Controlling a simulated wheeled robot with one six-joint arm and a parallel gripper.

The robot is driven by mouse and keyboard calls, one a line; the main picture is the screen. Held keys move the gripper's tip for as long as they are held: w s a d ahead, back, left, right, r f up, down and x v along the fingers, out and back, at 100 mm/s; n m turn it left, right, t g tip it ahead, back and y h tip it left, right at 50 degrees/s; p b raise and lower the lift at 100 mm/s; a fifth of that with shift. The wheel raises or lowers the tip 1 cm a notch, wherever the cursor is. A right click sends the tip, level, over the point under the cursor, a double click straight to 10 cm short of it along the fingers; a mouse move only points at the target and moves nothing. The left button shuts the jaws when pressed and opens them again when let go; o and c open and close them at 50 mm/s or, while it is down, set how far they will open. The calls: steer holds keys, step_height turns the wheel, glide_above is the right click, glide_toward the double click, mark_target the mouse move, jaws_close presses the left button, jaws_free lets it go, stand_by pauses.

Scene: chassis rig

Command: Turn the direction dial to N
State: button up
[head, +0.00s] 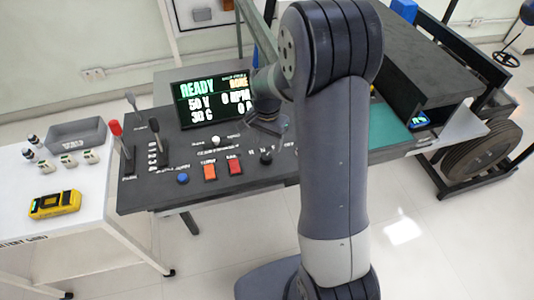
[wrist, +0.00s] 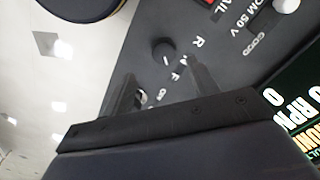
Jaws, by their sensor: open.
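The direction dial (wrist: 162,50) is a small round black knob on the dark panel in the wrist view, with white letters R and F beside it. A small light mark shows on it, but I cannot tell which letter it points to. In the head view the dial (head: 266,158) is tiny, right of the red button. My gripper (wrist: 160,84) is open, its two dark fingers apart and pointing toward the panel. The dial lies just beyond the fingertips and is not between them. In the head view my gripper (head: 266,122) hangs above the panel, in front of the screen.
The lit screen (head: 214,98) stands behind the panel. An orange button (head: 209,172), a red button (head: 234,167) and a blue knob (head: 183,179) lie left of the dial. Levers (head: 154,138) rise farther left. A white cart (head: 75,185) holds a yellow meter (head: 55,204).

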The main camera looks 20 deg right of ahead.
mark_target(266, 156)
steer(key=f, duration=0.7)
steer(key=shift+w+f+p, duration=0.1)
steer(key=shift+w+p, duration=0.2)
steer(key=shift+p, duration=0.05)
steer(key=shift+c, duration=0.2)
steer(key=c, duration=0.9)
steer(key=shift+c, duration=0.2)
steer(key=n+b, duration=0.2)
steer(key=n, duration=0.1)
steer(key=shift+n, duration=0.4)
steer(key=n+b, duration=0.2)
steer(key=n, duration=0.2)
steer(key=shift+n, duration=0.4)
